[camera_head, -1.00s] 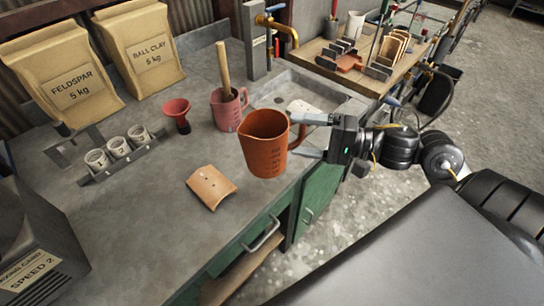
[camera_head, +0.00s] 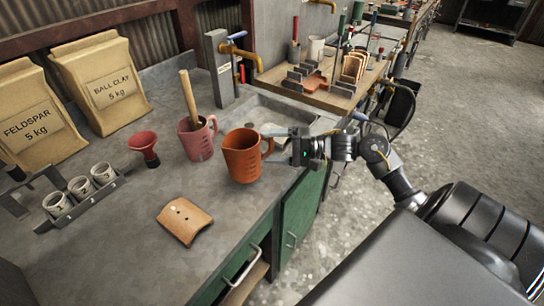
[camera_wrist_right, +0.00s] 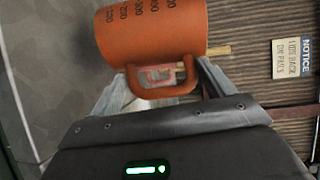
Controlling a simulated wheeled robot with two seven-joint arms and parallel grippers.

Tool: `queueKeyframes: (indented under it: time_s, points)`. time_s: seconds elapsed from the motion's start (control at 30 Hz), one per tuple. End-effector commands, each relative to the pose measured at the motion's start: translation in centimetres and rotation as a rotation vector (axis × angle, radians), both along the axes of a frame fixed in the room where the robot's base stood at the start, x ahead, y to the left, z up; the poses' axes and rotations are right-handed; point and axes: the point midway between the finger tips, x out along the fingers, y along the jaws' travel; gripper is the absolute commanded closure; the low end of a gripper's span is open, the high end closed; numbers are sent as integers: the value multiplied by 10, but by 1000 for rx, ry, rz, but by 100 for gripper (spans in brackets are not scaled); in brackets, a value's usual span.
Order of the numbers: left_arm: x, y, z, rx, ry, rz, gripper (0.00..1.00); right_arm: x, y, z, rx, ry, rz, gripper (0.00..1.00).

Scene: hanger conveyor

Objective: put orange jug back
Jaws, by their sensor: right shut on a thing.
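The orange jug (camera_head: 242,157) is at the right front part of the grey counter in the head view, with its handle toward the right. My right gripper (camera_head: 270,144) is shut on the jug's handle. In the right wrist view the orange jug (camera_wrist_right: 152,32) shows its dark measuring marks, and its handle lies between the fingers of my right gripper (camera_wrist_right: 160,85). The jug looks upright in the head view; I cannot tell whether its base touches the counter. My left gripper is not in view.
A pink jug (camera_head: 197,142) with a wooden stick stands just behind left. A red funnel (camera_head: 145,146), a curved clay tile (camera_head: 184,221) and a rack of small cups (camera_head: 81,190) are further left. A sink (camera_head: 262,118) lies behind. Bare counter (camera_head: 120,235) is at front left.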

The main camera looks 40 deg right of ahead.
Motion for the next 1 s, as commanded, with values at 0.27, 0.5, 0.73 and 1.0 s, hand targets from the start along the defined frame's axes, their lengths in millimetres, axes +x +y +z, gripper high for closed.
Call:
queueKeyframes:
  time_s: [0.27, 0.5, 0.73, 1.0]
  points:
    - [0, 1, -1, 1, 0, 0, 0, 4, -3, -28, 3, 2, 0, 71]
    - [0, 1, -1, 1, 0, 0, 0, 4, -3, -36, 1, -1, 0, 71]
    - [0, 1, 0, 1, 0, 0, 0, 4, -3, -38, 1, 0, 0, 71]
    - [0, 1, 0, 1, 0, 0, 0, 4, -3, -39, 0, 0, 0, 0]
